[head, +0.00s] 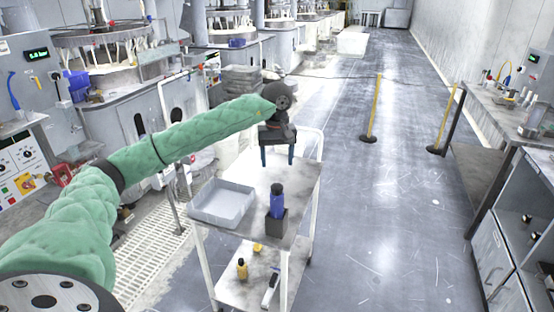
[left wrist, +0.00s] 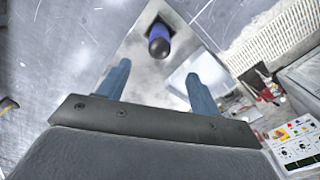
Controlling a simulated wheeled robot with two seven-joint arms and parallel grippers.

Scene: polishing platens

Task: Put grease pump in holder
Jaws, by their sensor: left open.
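The grease pump appears to be the blue cylinder with a black top (head: 277,198) on the cart's upper shelf. It stands upright in a small dark square box (head: 277,226), which looks like the holder. In the left wrist view the pump (left wrist: 158,42) is seen from above, beyond the fingertips; its lower part is hidden in the box. My left gripper (head: 277,156) points down over the far end of the cart, with its two blue fingers apart and nothing between them. It is apart from the pump. The left wrist view also shows the open fingers (left wrist: 158,85). My right gripper is not seen.
A grey open tray (head: 222,218) is left of the box on the cart (head: 300,205). The lower shelf holds a yellow bottle (head: 242,268) and other small items. Polishing machines line the left; yellow posts (head: 373,110) and a bench stand right.

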